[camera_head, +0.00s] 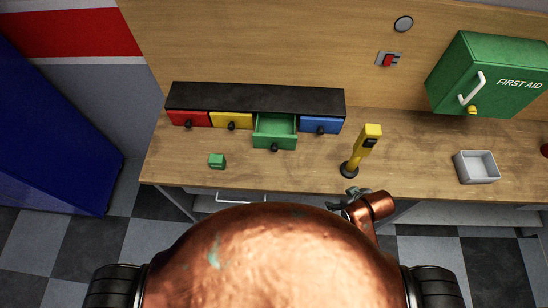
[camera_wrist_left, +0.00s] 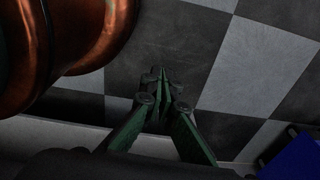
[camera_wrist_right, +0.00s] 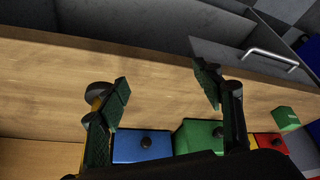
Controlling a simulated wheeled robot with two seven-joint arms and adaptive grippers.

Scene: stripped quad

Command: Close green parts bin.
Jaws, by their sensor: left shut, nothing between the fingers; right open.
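The green parts bin (camera_head: 274,142) is a drawer pulled out of the black-topped bin row, with a dark round knob on its front. It stands out past its shut red, yellow and blue neighbours, and its inside looks empty. It also shows in the right wrist view (camera_wrist_right: 200,137), below and between the fingers. My right gripper (camera_head: 350,200) is at the bench's front edge, to the right of the bin and apart from it. In the right wrist view its fingers (camera_wrist_right: 163,88) are spread with nothing between them. My left gripper (camera_wrist_left: 160,82) is shut and empty above the checkered floor.
A small green block (camera_head: 217,161) lies on the bench (camera_head: 300,176) left of the bin. A yellow post on a black base (camera_head: 362,150) stands to its right. A grey tray (camera_head: 476,167) and a green first aid box (camera_head: 490,76) are farther right. Bench space before the bin is clear.

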